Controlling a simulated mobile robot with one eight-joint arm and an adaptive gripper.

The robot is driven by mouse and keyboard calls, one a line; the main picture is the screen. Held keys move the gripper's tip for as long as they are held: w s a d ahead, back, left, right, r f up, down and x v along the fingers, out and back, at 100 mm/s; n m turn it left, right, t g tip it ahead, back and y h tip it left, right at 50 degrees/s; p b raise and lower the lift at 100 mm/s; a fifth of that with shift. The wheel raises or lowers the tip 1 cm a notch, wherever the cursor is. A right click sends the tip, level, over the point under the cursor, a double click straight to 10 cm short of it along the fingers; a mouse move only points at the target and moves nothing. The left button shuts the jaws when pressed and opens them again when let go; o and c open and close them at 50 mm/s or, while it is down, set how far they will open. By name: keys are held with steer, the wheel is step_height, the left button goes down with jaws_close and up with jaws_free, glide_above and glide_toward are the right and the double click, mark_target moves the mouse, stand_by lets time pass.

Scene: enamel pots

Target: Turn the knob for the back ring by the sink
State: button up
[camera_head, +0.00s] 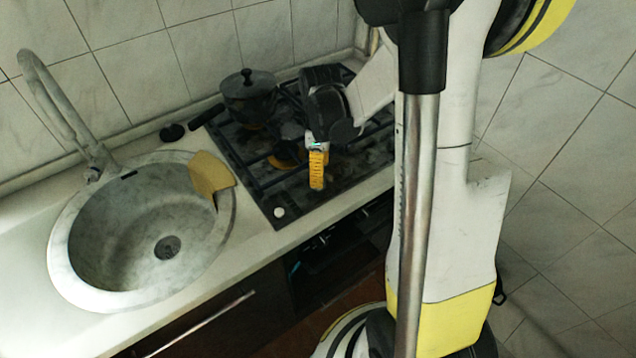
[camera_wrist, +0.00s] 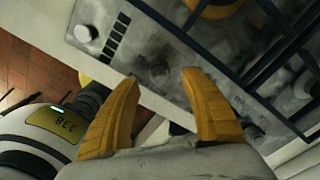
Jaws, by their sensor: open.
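A white round knob (camera_head: 279,211) sits on the hob's front edge, at the corner nearest the sink. It also shows at the upper left of the wrist view (camera_wrist: 86,33), beside a row of dark bars. A dark lidded pot (camera_head: 248,95) stands over the back ring on the sink side, hiding that ring. My gripper (camera_head: 318,170) is above the front part of the hob, to the right of the white knob. In the wrist view my gripper (camera_wrist: 157,77) has its two yellow fingers apart, with nothing between them. Dark patches near the fingers are too unclear to name.
The dark hob (camera_head: 253,187) has black grates and a yellowish burner (camera_head: 287,158) under them. A round sink (camera_head: 72,262) with a tall tap (camera_head: 60,100) is at left. A tan board (camera_head: 210,174) leans over its right rim. Tiled walls stand behind and at right.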

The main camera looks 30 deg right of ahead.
steer(key=shift+f+b, duration=0.5)
steer(key=shift+f, duration=1.45)
